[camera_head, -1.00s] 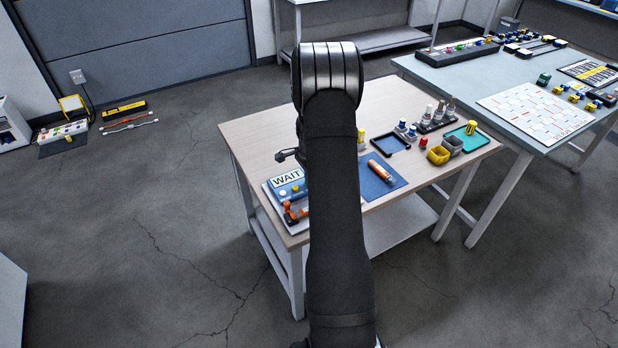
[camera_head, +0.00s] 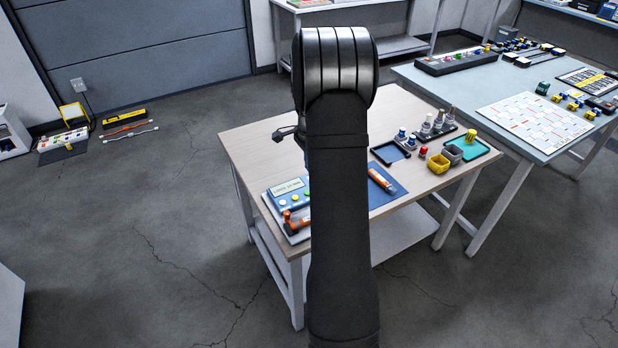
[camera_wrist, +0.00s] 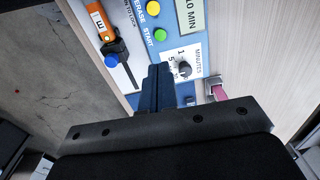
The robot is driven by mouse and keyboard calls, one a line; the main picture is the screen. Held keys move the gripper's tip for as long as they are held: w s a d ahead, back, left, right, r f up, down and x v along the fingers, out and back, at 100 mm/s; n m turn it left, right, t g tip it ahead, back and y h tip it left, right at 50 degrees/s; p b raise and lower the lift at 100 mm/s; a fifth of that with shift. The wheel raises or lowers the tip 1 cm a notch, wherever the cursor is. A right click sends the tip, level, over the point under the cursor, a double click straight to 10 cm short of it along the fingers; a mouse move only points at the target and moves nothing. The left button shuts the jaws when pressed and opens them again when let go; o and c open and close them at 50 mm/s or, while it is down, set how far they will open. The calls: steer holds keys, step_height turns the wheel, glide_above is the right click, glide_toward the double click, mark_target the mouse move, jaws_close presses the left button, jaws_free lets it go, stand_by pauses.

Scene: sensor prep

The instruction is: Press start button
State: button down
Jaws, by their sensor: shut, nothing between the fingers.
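A blue control unit (camera_head: 285,203) sits at the front left corner of the wooden table, with a lit display and coloured buttons. In the wrist view, its green START button (camera_wrist: 160,35) lies just beyond my fingertips, beside the yellow ERASE button (camera_wrist: 153,7). The display (camera_wrist: 191,14) shows "10 MIN". A MINUTES dial (camera_wrist: 181,68) is right of my fingers. My gripper (camera_wrist: 158,68) is shut and empty, over the panel below START in the picture; contact cannot be told. In the head view my arm hides the gripper.
A pink-and-metal part (camera_wrist: 217,90) is to the right.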

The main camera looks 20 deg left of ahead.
steer(key=shift+r, duration=1.55)
stand_by(1.7)
